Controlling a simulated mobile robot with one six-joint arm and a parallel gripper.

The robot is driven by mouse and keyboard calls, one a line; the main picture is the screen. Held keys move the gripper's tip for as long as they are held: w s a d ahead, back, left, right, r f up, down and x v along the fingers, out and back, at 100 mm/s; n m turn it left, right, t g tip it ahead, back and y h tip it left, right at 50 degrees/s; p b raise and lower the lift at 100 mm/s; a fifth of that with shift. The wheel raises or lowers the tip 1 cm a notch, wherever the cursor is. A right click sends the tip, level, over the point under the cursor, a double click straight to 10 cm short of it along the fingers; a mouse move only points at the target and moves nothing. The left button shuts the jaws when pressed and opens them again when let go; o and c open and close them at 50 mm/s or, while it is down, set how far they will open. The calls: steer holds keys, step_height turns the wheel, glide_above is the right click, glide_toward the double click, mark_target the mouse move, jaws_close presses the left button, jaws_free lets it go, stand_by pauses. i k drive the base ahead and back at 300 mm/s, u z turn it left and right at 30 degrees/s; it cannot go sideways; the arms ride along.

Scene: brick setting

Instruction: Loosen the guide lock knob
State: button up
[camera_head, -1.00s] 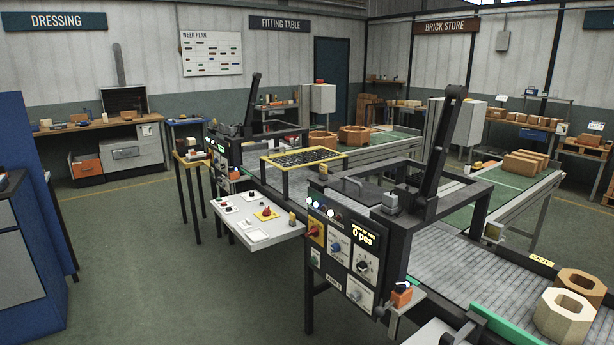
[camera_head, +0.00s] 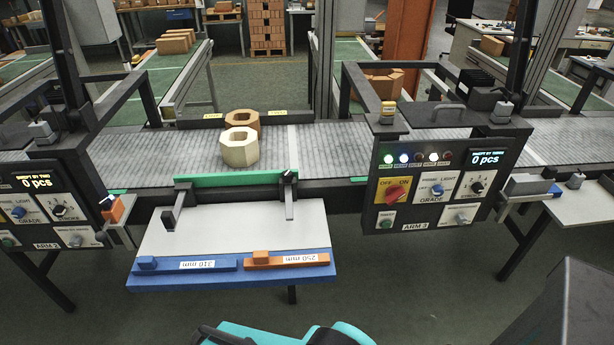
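A green guide rail (camera_head: 235,180) runs along the near edge of the grey conveyor, above a pale work plate (camera_head: 235,228). Two dark brackets hold to it, one at the left (camera_head: 171,216) and one at the right (camera_head: 288,203). A small dark knob with a light mark (camera_head: 289,175) sits on top of the right bracket; it looks like the guide lock knob, but its label, if any, cannot be read. Teal and black parts of my arm show at the bottom edge, well below the plate. My gripper's fingers are not visible, and nothing of mine touches the knob.
A blue 310 mm bar (camera_head: 185,266) and an orange 250 mm bar (camera_head: 287,260) lie along the plate's front. Two octagonal bricks, one pale (camera_head: 238,149), stand on the conveyor (camera_head: 350,145). Control panels (camera_head: 440,185) flank the plate. Open floor lies in front.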

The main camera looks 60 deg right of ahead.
mark_target(287, 175)
steer(key=z, duration=0.35)
steer(key=k, duration=1.15)
steer(key=z, duration=0.8)
steer(key=i, duration=0.75)
